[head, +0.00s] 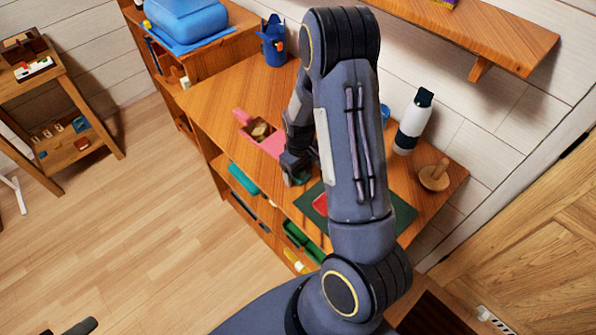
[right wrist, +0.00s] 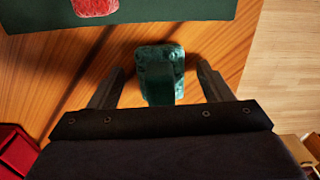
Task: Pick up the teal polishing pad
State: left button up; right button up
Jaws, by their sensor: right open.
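The teal polishing pad (right wrist: 160,68) lies on the wooden desk and shows in the right wrist view. My right gripper (right wrist: 160,86) is open, with one finger on each side of the pad and a visible gap on both sides. In the head view my right gripper (head: 297,172) is low over the desk's front edge, and my arm and gripper mostly hide the pad. A dark piece at the bottom left of the head view may be part of my left arm; its jaws cannot be made out.
A green mat (head: 403,215) with a red pad (right wrist: 95,6) lies beside the gripper. A pink box (head: 268,140) stands on its other side. A bottle (head: 413,122) and a wooden knobbed piece (head: 434,176) stand near the wall. Shelves with colored items (head: 243,180) lie below the desk front.

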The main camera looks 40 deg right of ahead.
jog(key=shift+c, duration=0.4)
jog(key=c, duration=1)
jog(key=shift+o, duration=0.2)
jog(key=shift+w+r, duration=0.1)
jog(key=shift+r, duration=0.4)
notch_tip(320, 180, up, 2)
jog(key=shift+r, duration=0.25)
jog(key=w+a+r+b, duration=0.1)
jog(key=w+a+r, duration=0.1)
jog(key=a+r, duration=0.2)
jog(key=w+a+r+b, duration=0.1)
jog(key=w+a+r, duration=0.1)
jog(key=a+r, duration=0.3)
jog(key=a, duration=0.4)
jog(key=shift+w+a+r+b, duration=0.15)
jog(key=shift+w+r+b, duration=0.1)
jog(key=shift+w+b, duration=0.1)
